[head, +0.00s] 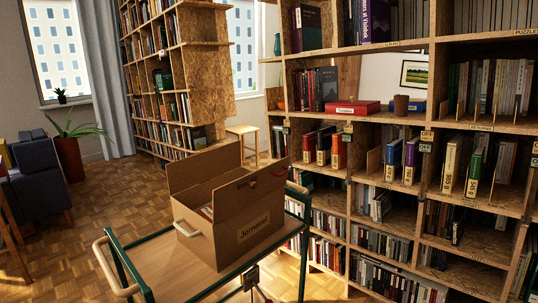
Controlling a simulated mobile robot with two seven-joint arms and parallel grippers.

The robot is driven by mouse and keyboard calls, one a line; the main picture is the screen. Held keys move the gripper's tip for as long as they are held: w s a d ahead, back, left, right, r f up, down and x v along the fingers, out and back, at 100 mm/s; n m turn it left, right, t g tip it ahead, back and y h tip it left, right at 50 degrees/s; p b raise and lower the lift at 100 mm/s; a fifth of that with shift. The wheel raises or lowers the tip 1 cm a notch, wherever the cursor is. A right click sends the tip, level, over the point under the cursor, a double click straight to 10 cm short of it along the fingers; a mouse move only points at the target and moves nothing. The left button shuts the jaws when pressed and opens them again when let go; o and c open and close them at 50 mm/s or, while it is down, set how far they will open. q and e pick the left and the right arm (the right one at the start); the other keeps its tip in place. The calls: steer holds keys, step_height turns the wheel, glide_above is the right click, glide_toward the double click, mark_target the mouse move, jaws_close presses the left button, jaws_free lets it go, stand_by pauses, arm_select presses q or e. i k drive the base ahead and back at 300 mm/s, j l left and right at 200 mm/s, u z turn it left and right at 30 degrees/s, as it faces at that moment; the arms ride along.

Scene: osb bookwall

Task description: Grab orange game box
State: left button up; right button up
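An orange box (338,151), which looks like the game box, stands upright in an OSB shelf compartment right of the picture's middle. It is the rightmost of a short row with a red box (309,148) and a dark red box (323,145) to its left. Small light labels show on the fronts of this row. Neither of my grippers is in view.
An open cardboard box (233,216) marked "Jornavel" stands on a green-framed cart (165,268) in front of the shelves. A red box (352,107) lies on the shelf above. Parquet floor (100,200) is open behind and left of the cart.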

mark_target(206, 213)
steer(key=k, duration=0.6)
steer(key=k+z, duration=0.35)
steer(key=k+l+z, duration=0.15)
steer(key=k+z, duration=0.25)
steer(key=j+z, duration=0.15)
steer(key=z, duration=0.2)
steer(key=i+j+z, duration=0.1)
steer(key=z, duration=0.3)
steer(key=j+z, duration=0.35)
steer(key=k+j, duration=0.1)
steer(key=j, duration=0.65)
steer(key=k+j, duration=0.1)
steer(key=j, duration=0.65)
steer(key=k+j, duration=0.1)
steer(key=j, duration=0.65)
steer(key=k+j, duration=0.1)
steer(key=j, duration=0.6)
steer(key=k+j, duration=0.1)
steer(key=j, duration=0.65)
steer(key=k+j, duration=0.1)
steer(key=j, duration=0.65)
steer(key=k+j, duration=0.1)
steer(key=j, duration=0.65)
